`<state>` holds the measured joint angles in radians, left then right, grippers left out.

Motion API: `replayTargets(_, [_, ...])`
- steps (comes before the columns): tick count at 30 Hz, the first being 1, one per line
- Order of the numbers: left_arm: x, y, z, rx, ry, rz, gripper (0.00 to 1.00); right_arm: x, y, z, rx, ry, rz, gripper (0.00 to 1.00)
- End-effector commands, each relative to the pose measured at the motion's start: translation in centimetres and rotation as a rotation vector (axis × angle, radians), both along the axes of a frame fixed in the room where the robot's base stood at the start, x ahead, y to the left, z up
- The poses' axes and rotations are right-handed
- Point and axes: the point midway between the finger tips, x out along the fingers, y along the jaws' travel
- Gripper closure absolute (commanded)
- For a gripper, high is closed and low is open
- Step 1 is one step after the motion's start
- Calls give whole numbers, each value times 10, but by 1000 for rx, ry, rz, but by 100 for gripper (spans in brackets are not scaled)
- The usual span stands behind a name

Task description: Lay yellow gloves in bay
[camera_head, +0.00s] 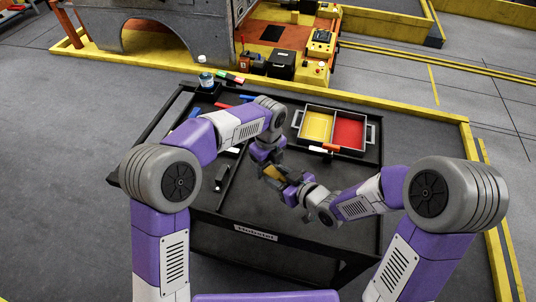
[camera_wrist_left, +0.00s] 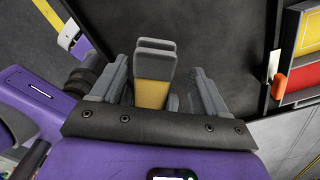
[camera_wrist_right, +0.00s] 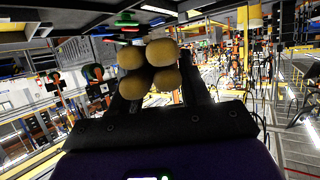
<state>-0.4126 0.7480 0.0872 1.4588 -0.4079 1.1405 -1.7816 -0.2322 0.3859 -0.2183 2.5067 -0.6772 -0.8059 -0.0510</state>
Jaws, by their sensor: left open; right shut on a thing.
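The yellow gloves (camera_head: 272,172) are between my two grippers above the middle of the black cart top. My right gripper (camera_head: 287,184) is shut on them; rounded yellow ends (camera_wrist_right: 150,68) show between its fingers in the right wrist view. My left gripper (camera_head: 265,168) is open around the gloves. In the left wrist view its fingers (camera_wrist_left: 158,90) stand apart on both sides of a yellow part (camera_wrist_left: 152,94) with grey pieces above it. I cannot tell whether they touch. A tray has a yellow bay (camera_head: 316,125) and a red bay (camera_head: 349,133), both looking empty.
The cart top (camera_head: 330,212) is clear at its front right. An orange-and-white item (camera_head: 331,147) is at the tray's front edge. A yellow barrier (camera_head: 400,103) runs behind the cart.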

Motion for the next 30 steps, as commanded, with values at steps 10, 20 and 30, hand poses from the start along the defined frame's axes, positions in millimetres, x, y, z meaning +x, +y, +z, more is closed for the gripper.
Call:
replayTargets(10, [0,0,-10,1,1,1,26,0,0,0,0,0,0,84])
replayTargets(20, [0,0,-9,-2,-1,0,64,0,1,0,1,-1,3,84])
replayTargets(30, [0,-1,-9,-3,-2,0,82,-1,2,0,0,0,5,24])
